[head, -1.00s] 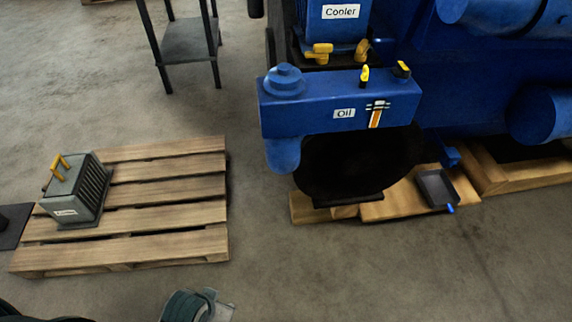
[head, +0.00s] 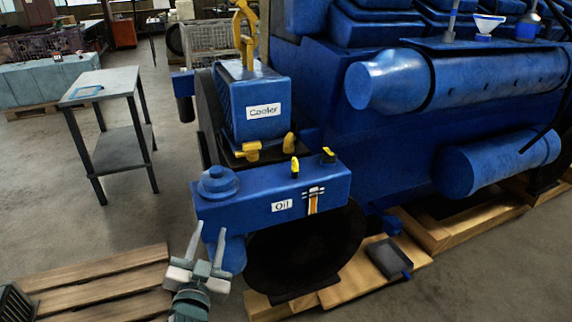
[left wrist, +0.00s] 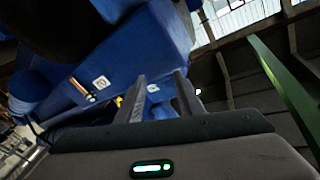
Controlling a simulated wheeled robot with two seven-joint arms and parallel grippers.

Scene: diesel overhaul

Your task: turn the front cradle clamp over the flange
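The blue cooler (head: 255,103) sits upright on a dark cradle above the blue oil tank (head: 245,204). Two yellow clamps are at the cooler's lower edge, a left one (head: 247,151) and a right one (head: 290,143). I cannot tell for sure which is the front one, or whether either lies over the flange. My left gripper (head: 210,228) is in front of the oil tank's left end, below and left of the clamps, with its fingers apart and nothing between them. Its fingers also show apart in the left wrist view (left wrist: 160,92). My right gripper is out of view.
The oil tank carries two yellow-topped fittings, one (head: 295,167) near the clamps and another (head: 328,155). A yellow lifting piece (head: 245,35) stands on the cooler. A grey side table (head: 105,84) stands left. A pallet (head: 95,285) lies at lower left. Floor between is clear.

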